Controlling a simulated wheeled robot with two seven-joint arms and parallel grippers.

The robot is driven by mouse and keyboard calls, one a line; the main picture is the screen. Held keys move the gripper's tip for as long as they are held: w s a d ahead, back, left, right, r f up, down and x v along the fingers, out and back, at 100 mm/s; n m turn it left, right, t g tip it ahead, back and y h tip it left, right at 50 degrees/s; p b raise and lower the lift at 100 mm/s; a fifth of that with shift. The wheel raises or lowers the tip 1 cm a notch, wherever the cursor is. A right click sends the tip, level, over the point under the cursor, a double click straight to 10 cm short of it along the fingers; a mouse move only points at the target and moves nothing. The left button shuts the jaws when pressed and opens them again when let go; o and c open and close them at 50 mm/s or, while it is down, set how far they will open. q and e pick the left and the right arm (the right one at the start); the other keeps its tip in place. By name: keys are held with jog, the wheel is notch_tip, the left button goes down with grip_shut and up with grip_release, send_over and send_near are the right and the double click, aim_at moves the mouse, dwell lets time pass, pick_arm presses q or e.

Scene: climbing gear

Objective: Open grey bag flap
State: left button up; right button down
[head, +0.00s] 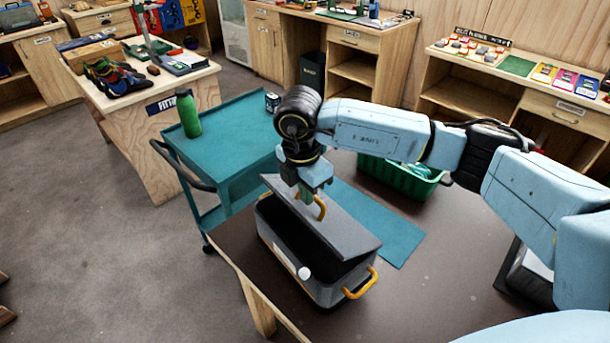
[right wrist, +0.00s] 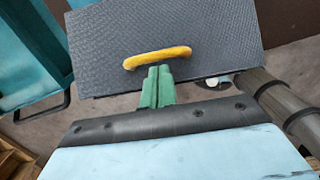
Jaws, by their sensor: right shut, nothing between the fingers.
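The grey bag (head: 300,262) stands on the brown table, with a yellow handle (head: 360,284) at its near end and a white round spot on its front. Its grey flap (head: 345,228) is tilted partly up, with a dark gap between it and the bag's front wall. My right gripper (head: 307,196) is over the flap's far part, beside the yellow flap handle (head: 321,207). In the right wrist view the green fingers (right wrist: 158,72) are together, with their tips at the yellow handle (right wrist: 157,57) on the flap (right wrist: 215,45). Whether they touch it I cannot tell. My left gripper is not in view.
A teal mat (head: 385,228) lies on the table (head: 440,285) behind the bag. A green crate (head: 400,178) stands at the table's back. A teal cart (head: 228,130) with a green bottle (head: 188,114) adjoins the table's left side.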

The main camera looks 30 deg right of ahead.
jog(key=shift+f, duration=0.65)
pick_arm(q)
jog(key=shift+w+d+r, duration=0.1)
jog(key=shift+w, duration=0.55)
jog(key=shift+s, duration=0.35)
pick_arm(e)
jog(key=shift+r, duration=0.1)
